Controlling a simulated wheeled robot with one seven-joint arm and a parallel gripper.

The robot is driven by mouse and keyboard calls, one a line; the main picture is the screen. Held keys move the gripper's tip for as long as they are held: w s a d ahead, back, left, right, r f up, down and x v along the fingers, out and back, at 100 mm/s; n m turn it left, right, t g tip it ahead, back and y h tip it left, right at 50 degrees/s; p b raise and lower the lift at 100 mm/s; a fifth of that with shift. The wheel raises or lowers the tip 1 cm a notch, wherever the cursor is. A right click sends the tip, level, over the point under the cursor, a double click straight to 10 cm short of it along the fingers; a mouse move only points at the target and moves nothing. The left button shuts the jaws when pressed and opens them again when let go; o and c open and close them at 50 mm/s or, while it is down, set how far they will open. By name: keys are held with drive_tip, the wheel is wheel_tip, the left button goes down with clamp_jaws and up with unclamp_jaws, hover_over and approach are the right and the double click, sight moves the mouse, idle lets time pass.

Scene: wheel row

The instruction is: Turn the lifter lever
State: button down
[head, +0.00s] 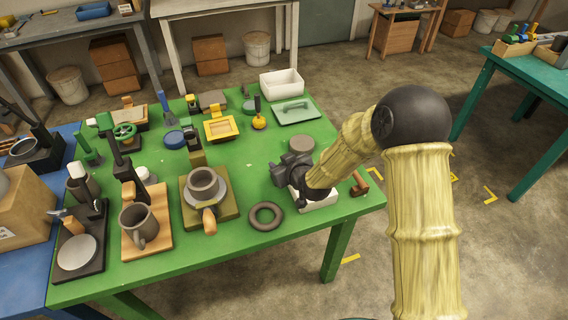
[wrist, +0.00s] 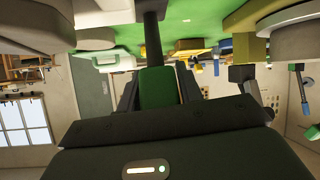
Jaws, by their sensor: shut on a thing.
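My gripper (head: 284,178) is at the right part of the green table, low over a white block-like base (head: 320,203). In the wrist view my gripper (wrist: 158,85) has its dark fingers on both sides of a green grip (wrist: 157,92). A dark rod (wrist: 152,40) runs from this grip toward the table side of the picture. The grip and rod look like the lifter lever. In the head view the lever is hidden by my gripper and arm, so its angle cannot be told there.
A dark ring (head: 266,216) lies left of my gripper, and a mug on an olive stand (head: 225,212) is further left. A brown handle-like piece (head: 360,184) is on the right edge. Behind are a green tray (head: 297,111) and a white bin (head: 282,83). Several devices crowd the left.

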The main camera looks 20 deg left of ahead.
drive_tip(key=shift+s+d+f, duration=0.15)
drive_tip(key=shift+d+f, duration=0.05)
drive_tip(key=shift+f, duration=0.2)
drive_tip(key=c, duration=1.1)
unclamp_jaws()
drive_tip(key=shift+c, duration=0.2)
drive_tip(key=shift+o, duration=1)
drive_tip(key=shift+r, duration=0.1)
drive_tip(key=shift+a+r, duration=0.1)
drive_tip(key=shift+r, duration=0.1)
drive_tip(key=b+v, duration=0.1)
drive_tip(key=v, duration=1.6)
drive_tip(key=shift+s, duration=0.1)
